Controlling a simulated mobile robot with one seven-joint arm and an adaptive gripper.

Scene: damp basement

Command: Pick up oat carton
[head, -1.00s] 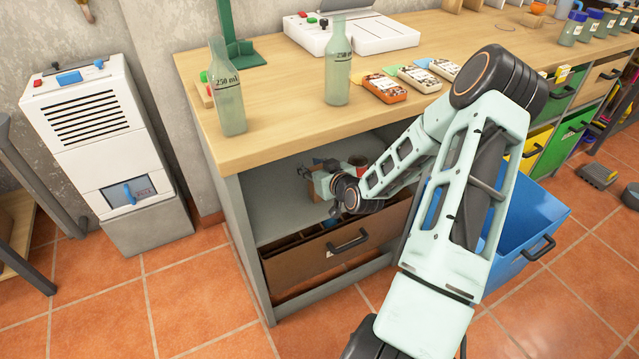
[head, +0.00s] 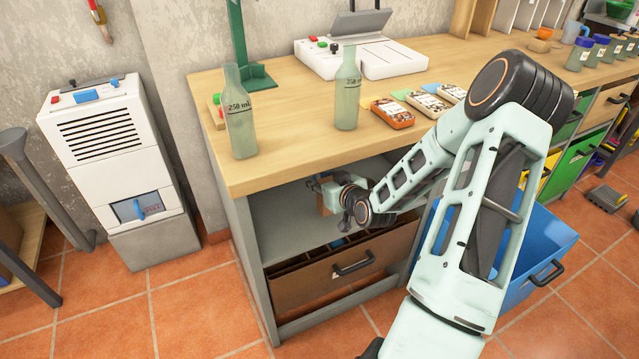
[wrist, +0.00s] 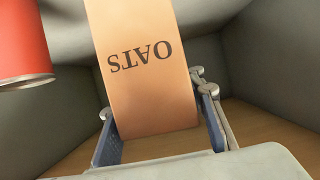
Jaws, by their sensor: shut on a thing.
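The oat carton (wrist: 150,85) is a light brown box with "OATS" printed on it, upside down in the wrist view. My gripper (wrist: 152,103) has one blue-grey finger on each side of the carton and is shut on it. In the head view my gripper (head: 322,183) is inside the open shelf bay under the worktop, and a brown part of the carton (head: 327,202) shows beside it. My wrist and the worktop edge hide much of it. I cannot tell whether the carton touches the shelf.
A red can (wrist: 22,45) is close to the carton's left in the wrist view. The worktop (head: 275,165) overhangs the bay, with two glass bottles (head: 239,120) (head: 348,95) near its edge. Below is a brown drawer (head: 325,277); a blue drawer (head: 545,245) stands open at right.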

